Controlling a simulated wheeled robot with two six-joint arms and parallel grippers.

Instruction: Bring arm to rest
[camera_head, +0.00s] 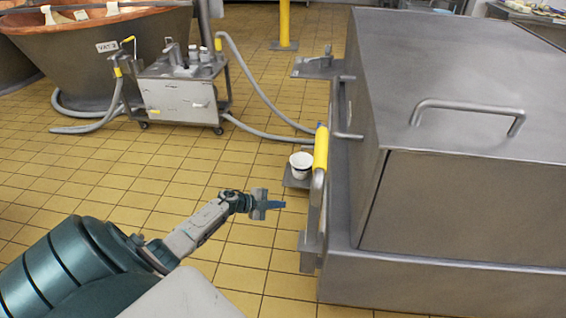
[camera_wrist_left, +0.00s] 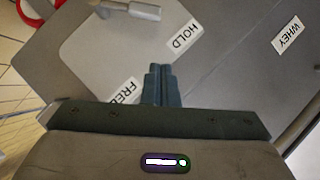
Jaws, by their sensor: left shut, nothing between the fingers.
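My left arm reaches in from the lower left, and its gripper (camera_head: 275,205) hangs over the yellow tiled floor, left of the steel machine. In the left wrist view the two dark fingers (camera_wrist_left: 158,84) are closed together with nothing between them. They show in front of a grey panel (camera_wrist_left: 110,60) with labels reading "HOLD" (camera_wrist_left: 184,36) and "WHEY" (camera_wrist_left: 288,34), and a partly hidden one starting "FRE". My right gripper is not in view.
A large steel machine (camera_head: 450,200) with a yellow-gripped lever (camera_head: 321,148) stands on the right. A white cup (camera_head: 301,164) sits on a small shelf (camera_head: 292,182) at its side. A steel cart (camera_head: 180,95) with hoses and a copper vat (camera_head: 85,50) stand behind. Floor between is open.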

